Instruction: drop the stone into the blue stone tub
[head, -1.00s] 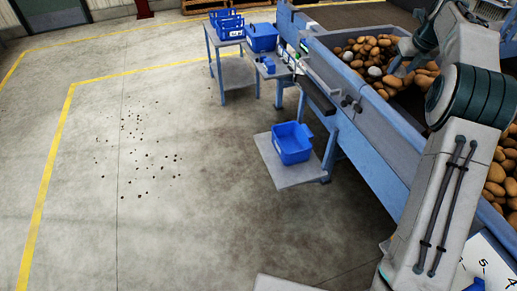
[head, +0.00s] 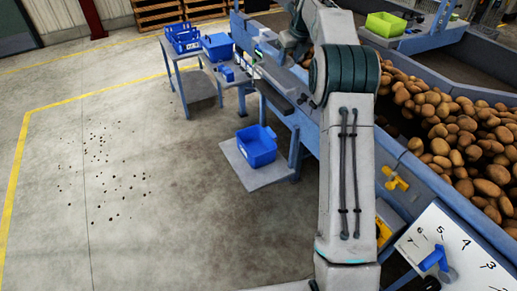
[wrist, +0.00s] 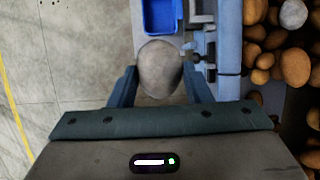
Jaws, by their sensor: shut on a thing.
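A pale grey, rounded stone (wrist: 160,66) is between the two fingers of my gripper (wrist: 160,78) in the wrist view. The gripper is shut on it, and the stone hangs above the floor and machine edge. A blue open tub (head: 257,148) sits on a low grey platform in the head view. A blue tub (wrist: 161,16) also shows ahead of the stone at the top of the wrist view, apart from it. I cannot tell whether these are the same tub. In the head view my arm hides the gripper and stone.
A blue machine rail (wrist: 229,60) runs just right of my gripper, with potatoes and a pale stone (wrist: 293,14) beyond it. Blue crates (head: 184,40) stand on a side table at the back left. A green bin (head: 385,24) is at the back right. The left floor is open.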

